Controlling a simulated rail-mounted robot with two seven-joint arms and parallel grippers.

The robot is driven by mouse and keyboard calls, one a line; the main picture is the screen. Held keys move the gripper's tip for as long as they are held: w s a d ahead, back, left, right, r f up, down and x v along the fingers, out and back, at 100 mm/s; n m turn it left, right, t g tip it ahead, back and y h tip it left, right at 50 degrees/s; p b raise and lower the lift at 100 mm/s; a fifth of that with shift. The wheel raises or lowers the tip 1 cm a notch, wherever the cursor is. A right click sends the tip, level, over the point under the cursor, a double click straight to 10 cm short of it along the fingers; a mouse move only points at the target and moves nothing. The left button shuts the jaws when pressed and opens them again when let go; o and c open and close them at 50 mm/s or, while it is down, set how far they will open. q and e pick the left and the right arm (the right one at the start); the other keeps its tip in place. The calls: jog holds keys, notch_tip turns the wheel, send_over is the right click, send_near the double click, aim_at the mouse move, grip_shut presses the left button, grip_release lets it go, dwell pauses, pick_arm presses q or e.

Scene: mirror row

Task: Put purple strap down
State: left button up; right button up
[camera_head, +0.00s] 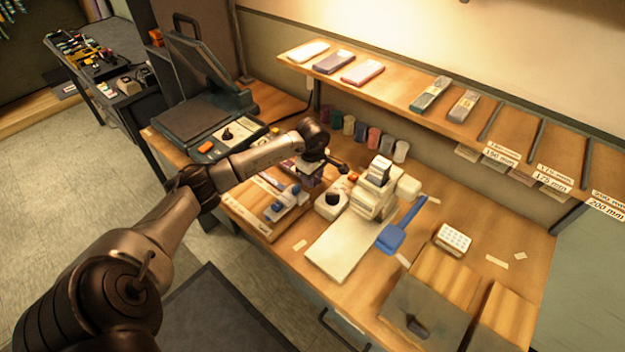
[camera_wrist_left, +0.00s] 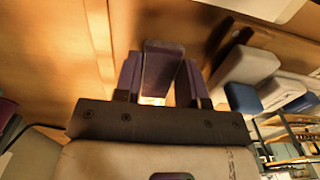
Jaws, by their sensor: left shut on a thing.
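My left gripper (camera_head: 316,168) is over the wooden bench, in front of the row of coloured rolls. In the left wrist view it (camera_wrist_left: 160,80) is shut on the purple strap (camera_wrist_left: 164,62), a dark purple block between the two fingers. In the head view the strap (camera_head: 306,174) shows only partly beneath the gripper, as purple patches. I cannot tell whether its underside touches the bench. My right gripper is not in view.
Several coloured rolls (camera_head: 361,131) line the bench's back. A wooden tray (camera_head: 250,212) with blue-knobbed parts is in front. A shelf (camera_head: 392,98) with flat packs overhangs the back.

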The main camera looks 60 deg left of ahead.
pick_arm(q)
jog(key=shift+f, duration=0.95)
jog(key=shift+f, duration=0.1)
jog(key=o, duration=0.9)
jog(key=shift+o, duration=0.2)
jog(key=shift+r, duration=0.2)
notch_tip(320, 180, up, 12)
